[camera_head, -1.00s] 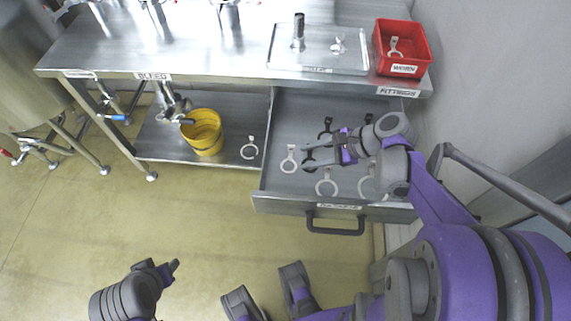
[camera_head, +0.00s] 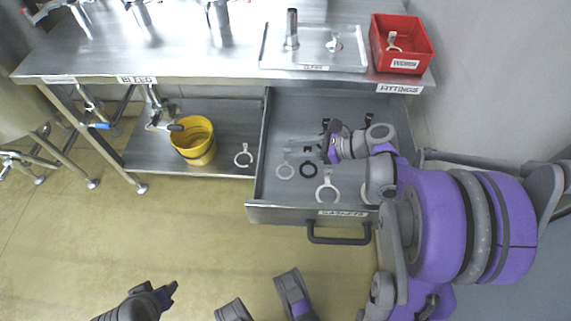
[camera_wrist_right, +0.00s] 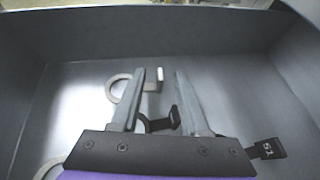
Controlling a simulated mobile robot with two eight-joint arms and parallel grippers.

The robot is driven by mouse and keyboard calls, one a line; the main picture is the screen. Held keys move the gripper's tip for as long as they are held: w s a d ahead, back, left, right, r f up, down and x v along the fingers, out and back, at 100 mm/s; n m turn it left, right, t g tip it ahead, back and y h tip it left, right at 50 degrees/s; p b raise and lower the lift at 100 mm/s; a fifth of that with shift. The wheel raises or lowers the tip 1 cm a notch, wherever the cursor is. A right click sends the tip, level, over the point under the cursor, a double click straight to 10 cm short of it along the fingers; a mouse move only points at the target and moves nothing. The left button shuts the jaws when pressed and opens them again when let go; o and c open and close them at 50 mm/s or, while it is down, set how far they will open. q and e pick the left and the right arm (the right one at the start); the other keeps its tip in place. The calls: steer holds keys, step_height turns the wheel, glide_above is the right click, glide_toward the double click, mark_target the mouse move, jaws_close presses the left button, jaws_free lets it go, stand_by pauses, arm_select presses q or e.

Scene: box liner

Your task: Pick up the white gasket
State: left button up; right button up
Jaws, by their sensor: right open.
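Several white ring gaskets with tabs lie in the open drawer (camera_head: 262,196). One white gasket (camera_head: 285,171) is at the drawer's left, and another (camera_head: 327,192) is near its front. A black gasket (camera_head: 308,170) lies between them. My right gripper (camera_head: 306,150) is over the drawer, open and empty. In the right wrist view its fingers (camera_wrist_right: 163,76) are apart, with a white gasket (camera_wrist_right: 114,90) just left of them, its tab reaching behind the fingertips. A black gasket (camera_wrist_right: 160,124) shows between the fingers, partly hidden. My left gripper (camera_head: 168,290) is low at the left, its opening unclear.
Another white gasket (camera_head: 243,156) lies on the lower shelf beside a yellow bucket (camera_head: 196,148). A red bin (camera_head: 402,62) holding a white fitting stands on the steel bench (camera_head: 200,66). The drawer walls surround my right gripper. The floor in front is clear.

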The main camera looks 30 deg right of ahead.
steer(key=shift+x, duration=1.05)
steer(key=shift+c, duration=0.2)
jaws_close()
